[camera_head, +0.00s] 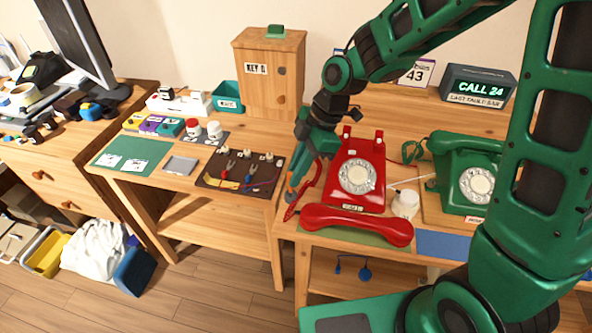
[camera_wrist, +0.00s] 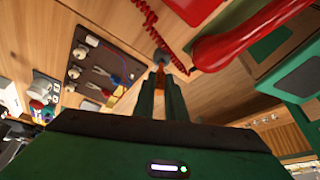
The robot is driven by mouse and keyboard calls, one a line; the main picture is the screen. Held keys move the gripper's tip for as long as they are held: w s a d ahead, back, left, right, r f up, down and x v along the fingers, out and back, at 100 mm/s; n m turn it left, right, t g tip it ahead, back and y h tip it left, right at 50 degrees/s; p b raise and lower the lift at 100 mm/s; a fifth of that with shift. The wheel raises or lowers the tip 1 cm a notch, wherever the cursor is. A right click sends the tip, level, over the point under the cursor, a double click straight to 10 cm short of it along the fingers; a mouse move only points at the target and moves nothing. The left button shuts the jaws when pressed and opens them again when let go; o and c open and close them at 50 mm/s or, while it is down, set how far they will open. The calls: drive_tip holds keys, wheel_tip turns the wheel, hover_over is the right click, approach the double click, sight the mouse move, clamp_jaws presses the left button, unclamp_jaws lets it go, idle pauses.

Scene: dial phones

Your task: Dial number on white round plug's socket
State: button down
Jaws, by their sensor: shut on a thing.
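The red dial phone (camera_head: 357,171) stands on the right-hand desk, with its pale dial (camera_head: 356,176) facing me. Its red handset (camera_head: 357,224) lies off the hook in front and also shows in the wrist view (camera_wrist: 228,45). The green dial phone (camera_head: 466,172) stands to the right with its handset on. Several white round fittings (camera_head: 250,156) line the back edge of a dark board (camera_head: 215,172). My gripper (camera_head: 291,190) is left of the red phone, near the coiled red cord. It is shut on a small grey round-ended piece (camera_wrist: 160,55); its kind is unclear.
A lit sign (camera_head: 478,88) reads CALL 24, and a card (camera_head: 417,72) shows 43. A white round jar (camera_head: 405,204) stands between the phones. Pliers (camera_head: 249,174) and wires lie on the dark board. A wooden KEY cabinet (camera_head: 268,75) stands behind.

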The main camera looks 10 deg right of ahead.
drive_tip(key=shift+f, duration=1.2)
drive_tip(key=c, duration=1.7)
unclamp_jaws()
drive_tip(key=shift+r, duration=0.1)
drive_tip(key=v, duration=1)
drive_tip(key=shift+w+d+r, duration=0.1)
drive_tip(key=shift+r, duration=0.15)
